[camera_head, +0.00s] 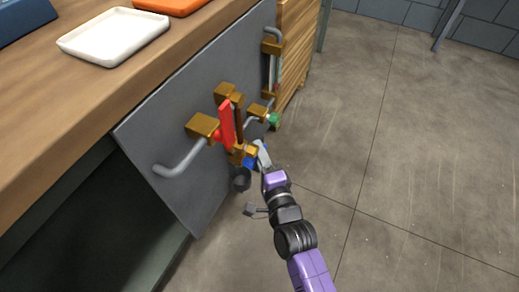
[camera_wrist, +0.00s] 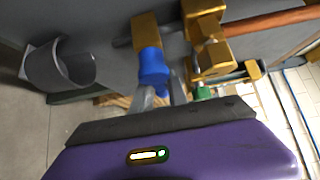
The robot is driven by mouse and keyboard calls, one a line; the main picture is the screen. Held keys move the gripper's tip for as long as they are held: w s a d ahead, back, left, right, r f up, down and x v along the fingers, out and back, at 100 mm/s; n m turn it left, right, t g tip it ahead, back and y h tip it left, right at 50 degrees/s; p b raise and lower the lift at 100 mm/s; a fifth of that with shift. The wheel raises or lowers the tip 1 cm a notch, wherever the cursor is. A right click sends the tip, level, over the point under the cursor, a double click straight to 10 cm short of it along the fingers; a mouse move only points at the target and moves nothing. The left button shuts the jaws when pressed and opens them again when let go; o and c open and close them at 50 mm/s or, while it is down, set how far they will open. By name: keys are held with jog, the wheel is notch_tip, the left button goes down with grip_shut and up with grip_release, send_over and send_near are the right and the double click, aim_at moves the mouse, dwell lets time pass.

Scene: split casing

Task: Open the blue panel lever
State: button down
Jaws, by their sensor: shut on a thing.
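The blue panel lever (camera_head: 249,162) is low on the grey panel (camera_head: 192,180), mostly hidden by my gripper. In the wrist view its blue handle (camera_wrist: 152,65) extends from a brass mount (camera_wrist: 146,32). My gripper (camera_head: 259,157) reaches the lever from the lower right. Its grey fingers (camera_wrist: 161,92) are shut on the blue handle, but the exact contact is partly hidden behind the gripper body.
A red lever (camera_head: 227,125) stands above, and a green-tipped lever (camera_head: 274,118) is to the right. A grey bent handle (camera_head: 180,163) sticks out at left. A dark grey cup-like ring (camera_head: 242,179) is close below. The floor at right is clear.

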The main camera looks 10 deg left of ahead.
jog(key=shift+r+p, duration=0.15)
jog(key=shift+p, duration=0.35)
jog(key=m+g+p, duration=0.1)
jog(key=p, duration=0.2)
jog(key=shift+h, duration=0.3)
jog(key=g+p, duration=0.1)
jog(key=p, duration=0.2)
jog(key=m+p, duration=0.1)
jog(key=p, duration=0.2)
jog(key=shift+s+f+m+g, duration=0.15)
jog(key=shift+f+m+g, duration=0.15)
jog(key=shift+f+g, duration=0.1)
jog(key=g+p, duration=0.1)
jog(key=p, duration=0.1)
jog(key=f+m+g+p, duration=0.1)
jog(key=p, duration=0.2)
jog(key=shift+s+m+p, duration=0.2)
jog(key=shift+m+p, duration=0.1)
jog(key=shift+p, duration=0.05)
jog(key=shift+s+a+f+m+g+y+p, duration=0.25)
jog(key=shift+s+f+m+g+p, duration=0.4)
jog(key=shift+g+p, duration=0.7)
jog(key=shift+s+a+f+m+g+y+p, duration=0.25)
jog(key=shift+s+m+g+p, duration=0.2)
jog(key=shift+m+g+p, duration=0.65)
jog(key=shift+s+a+f+m+g+y+p, duration=0.1)
jog(key=shift+s+f+m+g+y+p, duration=0.35)
jog(key=shift+g+p, duration=1.1)
jog(key=shift+s, duration=0.2)
